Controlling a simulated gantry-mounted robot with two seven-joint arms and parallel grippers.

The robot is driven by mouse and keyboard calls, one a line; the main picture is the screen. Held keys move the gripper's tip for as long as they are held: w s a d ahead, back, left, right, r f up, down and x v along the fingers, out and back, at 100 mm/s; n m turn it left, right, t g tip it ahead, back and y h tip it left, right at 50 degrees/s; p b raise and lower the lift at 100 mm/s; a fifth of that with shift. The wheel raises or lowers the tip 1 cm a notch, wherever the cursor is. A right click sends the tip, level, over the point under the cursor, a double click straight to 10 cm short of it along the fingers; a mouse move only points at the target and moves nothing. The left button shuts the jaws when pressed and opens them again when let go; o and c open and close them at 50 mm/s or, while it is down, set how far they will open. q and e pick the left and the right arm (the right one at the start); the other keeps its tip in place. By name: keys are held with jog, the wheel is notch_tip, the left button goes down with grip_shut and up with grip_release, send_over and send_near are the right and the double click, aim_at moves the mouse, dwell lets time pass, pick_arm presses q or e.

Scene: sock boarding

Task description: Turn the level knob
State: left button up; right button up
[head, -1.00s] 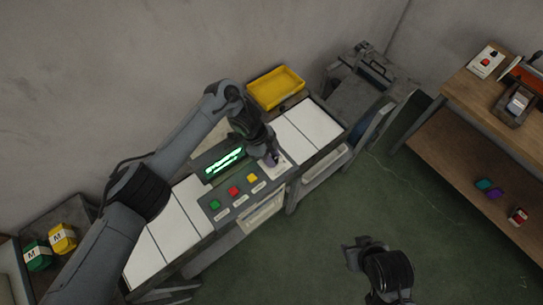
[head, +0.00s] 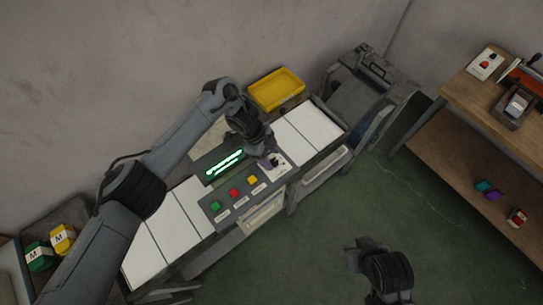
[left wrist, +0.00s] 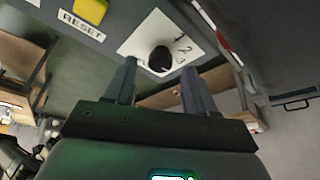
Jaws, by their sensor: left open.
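The level knob (left wrist: 160,59) is a round black knob on a white plate (left wrist: 136,43) marked with numerals, seen in the left wrist view. My left gripper (left wrist: 158,70) is open, with one finger on each side of the knob in that picture; I cannot tell whether they touch it. In the head view the white plate (head: 282,169) is at the right end of the button panel, with my left gripper (head: 268,155) over its upper left part. My right gripper (head: 352,254) hangs apart over the floor, and its jaws are unclear.
Green (head: 215,206), red (head: 234,194) and yellow (head: 252,181) buttons sit beside the knob plate, below a lit green display (head: 224,163). A yellow tray (head: 277,89) stands behind. A wooden bench (head: 462,90) is at the right, with open floor between.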

pick_arm(q)
jog(key=p+v, duration=0.2)
jog(key=v, duration=0.7)
